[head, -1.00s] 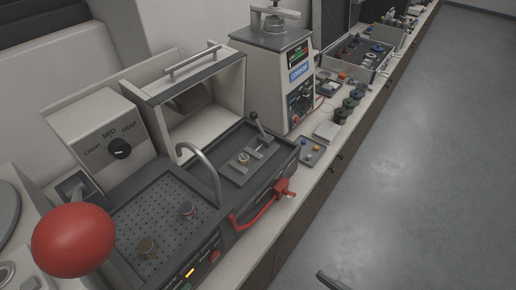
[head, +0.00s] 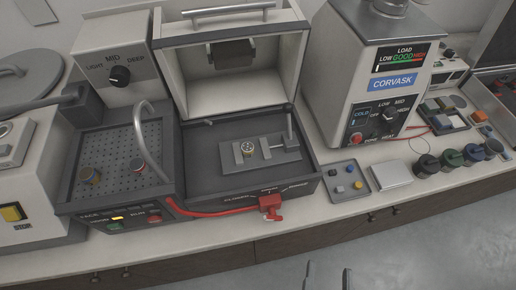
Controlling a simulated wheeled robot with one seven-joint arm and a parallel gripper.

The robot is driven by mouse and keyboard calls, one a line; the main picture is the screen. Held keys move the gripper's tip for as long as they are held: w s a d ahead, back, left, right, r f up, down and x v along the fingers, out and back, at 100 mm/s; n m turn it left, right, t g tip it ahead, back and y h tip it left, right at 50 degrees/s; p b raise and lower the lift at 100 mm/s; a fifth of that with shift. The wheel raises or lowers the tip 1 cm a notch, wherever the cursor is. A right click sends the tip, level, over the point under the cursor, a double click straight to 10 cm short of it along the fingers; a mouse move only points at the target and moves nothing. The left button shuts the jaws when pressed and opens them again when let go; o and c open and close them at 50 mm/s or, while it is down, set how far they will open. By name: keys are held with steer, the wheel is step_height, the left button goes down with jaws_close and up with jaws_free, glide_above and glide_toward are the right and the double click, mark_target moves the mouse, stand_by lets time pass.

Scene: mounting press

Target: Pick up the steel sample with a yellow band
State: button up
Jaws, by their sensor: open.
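A curved metal spout (head: 146,125) arches over the perforated plate. A red hose and valve (head: 270,205) run along the front. An open-hooded box (head: 228,75) and the CORVASK press (head: 372,75) stand behind. A small tray (head: 349,196) holds coloured pieces. The floor in front is clear.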

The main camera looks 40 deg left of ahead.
steer(key=w+a+r+n+y+b, duration=0.1)
steer(key=w+a, duration=0.1)
steer(key=a, duration=0.4)
steer(key=w+a+r+n+y, duration=0.1)
steer(key=w+a+y, duration=0.1)
steer(key=a, duration=0.5)
steer(key=n+g+b, duration=0.1)
glide_toward(247, 148)
steer(key=shift+s+a+r, duration=0.45)
steer(key=shift+a+r, duration=0.1)
steer(key=shift+a, duration=0.05)
steer(key=shift+w+a+m+h, duration=0.15)
steer(key=shift+m+h, duration=0.25)
steer(key=shift+w+f+m+h, duration=0.15)
steer(key=shift+m+h, duration=0.35)
steer(key=shift+h, duration=0.2)
steer(key=shift+w, duration=0.15)
steer(key=p+x, duration=0.1)
steer(key=x, duration=0.6)
steer(key=shift+w+f, duration=0.1)
steer(key=shift+w, duration=0.1)
steer(key=shift+c, duration=0.2)
jaws_close()
